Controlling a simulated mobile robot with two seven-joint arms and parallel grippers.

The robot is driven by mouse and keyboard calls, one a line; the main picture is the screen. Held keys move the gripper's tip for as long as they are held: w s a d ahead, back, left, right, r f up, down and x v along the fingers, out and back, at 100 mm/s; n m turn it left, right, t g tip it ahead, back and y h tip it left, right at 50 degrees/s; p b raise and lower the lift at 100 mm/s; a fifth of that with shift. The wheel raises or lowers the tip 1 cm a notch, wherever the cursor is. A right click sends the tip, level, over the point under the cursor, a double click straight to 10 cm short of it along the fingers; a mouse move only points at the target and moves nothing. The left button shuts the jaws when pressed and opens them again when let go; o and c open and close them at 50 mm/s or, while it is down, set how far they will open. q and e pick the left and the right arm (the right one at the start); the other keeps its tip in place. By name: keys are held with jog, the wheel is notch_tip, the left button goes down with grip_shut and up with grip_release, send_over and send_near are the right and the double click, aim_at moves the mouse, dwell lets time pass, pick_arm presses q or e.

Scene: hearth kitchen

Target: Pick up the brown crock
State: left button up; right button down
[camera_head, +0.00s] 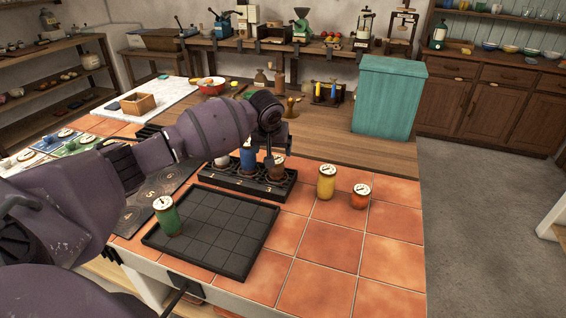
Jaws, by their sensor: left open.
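The brown crock (277,170) stands upright in the right-hand place of a black rack (232,186) on the tiled counter. It has a pale top, partly covered by my gripper. My left gripper (275,157) reaches in from the left and points down right over the brown crock, with its fingers at the crock's top. It is open, and I cannot tell whether the fingers touch the crock. My right gripper is not in view.
A blue crock (248,159) stands beside the brown one in the rack. Yellow (326,184) and orange (360,197) crocks stand to the right. A green crock (167,217) stands on a black gridded tray (220,235) in front. The front right tiles are clear.

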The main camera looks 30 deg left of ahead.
aim_at(276, 168)
pick_arm(q)
jog(key=x, duration=0.2)
jog(key=b+x, duration=0.1)
jog(key=x, duration=0.1)
jog(key=shift+s+f, duration=0.15)
jog(key=shift+f, duration=0.45)
jog(key=b+x, duration=0.2)
jog(key=x, duration=0.3)
jog(key=shift+d, duration=0.2)
jog(key=shift+w+a+f, duration=0.1)
jog(key=shift+w+f, duration=0.05)
jog(key=shift+w, duration=0.1)
jog(key=shift+r, duration=0.2)
jog(key=shift+c, duration=0.7)
jog(key=c, duration=1)
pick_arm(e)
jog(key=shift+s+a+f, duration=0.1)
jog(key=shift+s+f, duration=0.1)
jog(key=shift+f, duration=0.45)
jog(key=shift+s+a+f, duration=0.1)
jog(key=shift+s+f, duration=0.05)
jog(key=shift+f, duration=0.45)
